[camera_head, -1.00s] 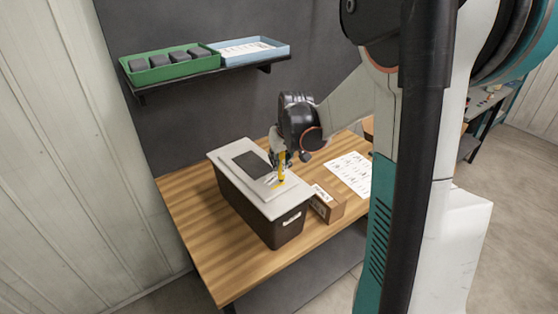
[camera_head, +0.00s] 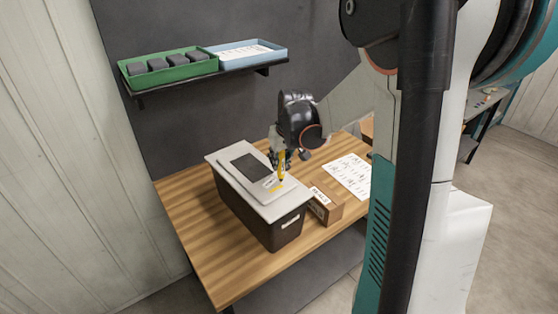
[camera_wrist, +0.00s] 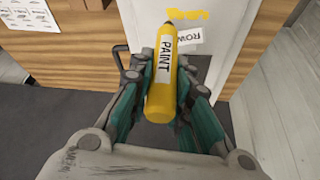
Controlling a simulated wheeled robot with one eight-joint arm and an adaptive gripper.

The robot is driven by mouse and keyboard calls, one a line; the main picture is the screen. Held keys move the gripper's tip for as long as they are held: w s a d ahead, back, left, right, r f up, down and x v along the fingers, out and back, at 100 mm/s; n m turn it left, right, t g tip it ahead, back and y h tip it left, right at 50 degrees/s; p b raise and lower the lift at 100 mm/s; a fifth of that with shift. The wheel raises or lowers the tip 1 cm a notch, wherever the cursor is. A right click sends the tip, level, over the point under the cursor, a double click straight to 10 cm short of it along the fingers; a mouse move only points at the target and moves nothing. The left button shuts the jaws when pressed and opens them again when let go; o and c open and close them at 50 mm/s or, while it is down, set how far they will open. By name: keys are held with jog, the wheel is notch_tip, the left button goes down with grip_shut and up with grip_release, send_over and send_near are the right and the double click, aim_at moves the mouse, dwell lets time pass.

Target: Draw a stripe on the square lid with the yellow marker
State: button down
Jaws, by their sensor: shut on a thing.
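The yellow marker (camera_head: 281,165), labelled PAINT in the wrist view (camera_wrist: 165,75), is clamped upright between the fingers of my gripper (camera_head: 280,155). The gripper also shows in the wrist view (camera_wrist: 163,88), shut around the marker's body. The marker's lower end is at the front right part of the pale lid (camera_head: 226,163); I cannot tell whether the tip touches it. Yellow marks (camera_head: 276,188) lie on the lid near the tip, and a short yellow stroke (camera_wrist: 188,14) shows beside a white label (camera_wrist: 188,35) in the wrist view.
The lid tops a dark bin (camera_head: 282,236) on a wooden table (camera_head: 190,235). A dark panel (camera_head: 251,166) lies on the lid. A brown box (camera_head: 326,208) and a printed sheet (camera_head: 350,175) are to the right. A shelf behind holds a green tray (camera_head: 170,74) and blue tray (camera_head: 223,63).

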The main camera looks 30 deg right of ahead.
notch_tip(320, 180, up, 5)
jog(key=p, duration=0.2)
jog(key=shift+f+p, duration=0.1)
jog(key=shift+p, duration=0.2)
dwell(0.5)
